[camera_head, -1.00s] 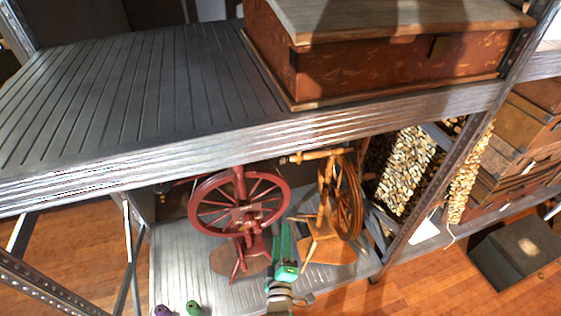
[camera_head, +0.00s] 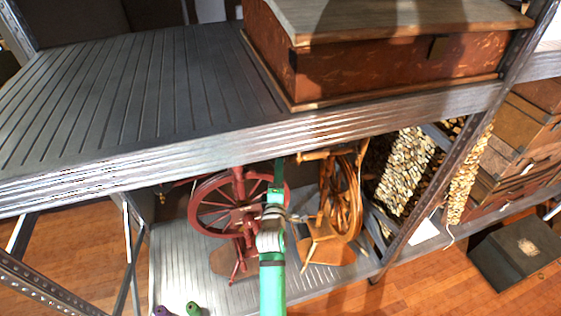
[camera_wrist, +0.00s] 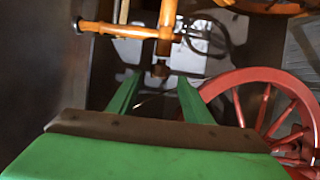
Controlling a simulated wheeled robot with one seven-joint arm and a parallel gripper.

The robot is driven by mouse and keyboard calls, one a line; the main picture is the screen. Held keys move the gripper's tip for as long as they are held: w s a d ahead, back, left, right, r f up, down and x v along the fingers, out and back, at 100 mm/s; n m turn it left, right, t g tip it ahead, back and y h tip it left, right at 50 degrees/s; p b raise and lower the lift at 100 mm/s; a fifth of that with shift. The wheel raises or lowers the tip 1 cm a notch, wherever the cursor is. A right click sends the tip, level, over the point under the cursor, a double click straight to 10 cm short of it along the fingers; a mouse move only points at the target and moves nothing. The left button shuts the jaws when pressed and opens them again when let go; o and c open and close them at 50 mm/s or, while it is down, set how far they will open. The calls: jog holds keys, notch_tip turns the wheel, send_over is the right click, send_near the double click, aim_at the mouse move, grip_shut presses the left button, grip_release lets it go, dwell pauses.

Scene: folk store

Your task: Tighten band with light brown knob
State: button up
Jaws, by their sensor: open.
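The light brown spinning wheel (camera_head: 346,196) stands on the lower shelf, right of the red spinning wheel (camera_head: 213,211). Its light brown bar (camera_head: 321,154) runs across its top, just under the upper shelf. In the wrist view, a light brown bar (camera_wrist: 130,31) crosses the upper left, with a rounded knob (camera_wrist: 78,25) at its left end. My gripper (camera_wrist: 157,95) is open and empty, its green fingers pointing towards the bar but apart from it. In the head view, my green arm rises between the two wheels, and the fingertips are hidden behind the upper shelf edge. The band cannot be made out.
The upper metal shelf (camera_head: 140,95) hangs close above my gripper and carries a brown box (camera_head: 395,65). The red wheel's rim (camera_wrist: 235,80) is close on the right in the wrist view. A purple and a green object (camera_head: 193,309) lie at the lower shelf's front.

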jog(key=shift+w+d, duration=0.2)
jog(key=shift+w, duration=1.35)
jog(key=shift+w+d, duration=0.15)
jog(key=shift+w, duration=1.35)
jog(key=c, duration=1.1)
